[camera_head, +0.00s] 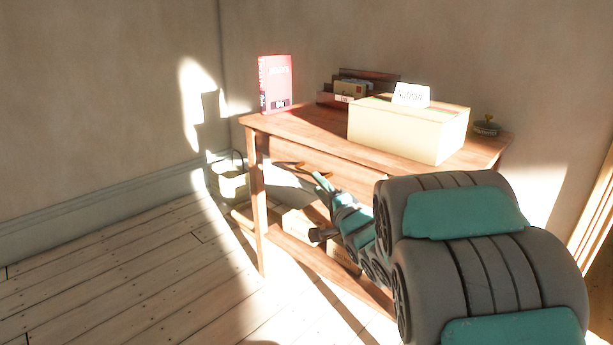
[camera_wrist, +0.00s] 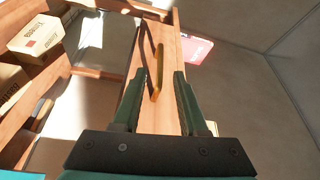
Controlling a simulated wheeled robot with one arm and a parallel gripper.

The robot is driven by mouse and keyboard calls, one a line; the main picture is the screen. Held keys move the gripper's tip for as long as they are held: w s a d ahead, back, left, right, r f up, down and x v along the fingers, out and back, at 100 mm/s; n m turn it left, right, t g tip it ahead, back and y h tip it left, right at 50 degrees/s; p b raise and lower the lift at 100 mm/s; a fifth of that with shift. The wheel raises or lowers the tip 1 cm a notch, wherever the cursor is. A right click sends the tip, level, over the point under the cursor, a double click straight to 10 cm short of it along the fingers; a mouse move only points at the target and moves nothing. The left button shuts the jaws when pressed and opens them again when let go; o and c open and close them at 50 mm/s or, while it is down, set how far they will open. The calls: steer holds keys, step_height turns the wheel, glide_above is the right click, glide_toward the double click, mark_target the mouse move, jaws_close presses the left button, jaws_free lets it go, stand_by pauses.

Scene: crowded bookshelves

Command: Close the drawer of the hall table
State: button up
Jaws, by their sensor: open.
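The wooden hall table (camera_head: 300,128) stands against the wall in the head view. Its drawer front (camera_head: 345,172) is under the top, partly hidden by my arm; I cannot tell how far the drawer stands out. In the wrist view, a brass handle (camera_wrist: 158,72) shows on the wooden drawer front (camera_wrist: 172,55). My gripper (camera_wrist: 159,76) is open, with its two fingers apart on either side of the handle in the picture and nothing held. I cannot tell whether it touches the drawer. In the head view my gripper (camera_head: 318,177) is in front of the drawer's left part.
On the tabletop are a red book (camera_head: 274,83), a cardboard box (camera_head: 405,128) with a white card, a letter tray (camera_head: 350,92) and a small bell (camera_head: 486,126). A bag (camera_head: 230,183) and boxes (camera_head: 300,226) sit low down. The floor (camera_head: 120,265) at left is clear.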

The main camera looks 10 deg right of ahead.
mark_target(307, 173)
steer(key=shift+b+x, duration=0.35)
steer(key=shift+x, duration=3.5)
steer(key=shift+c, duration=0.3)
jaws_close()
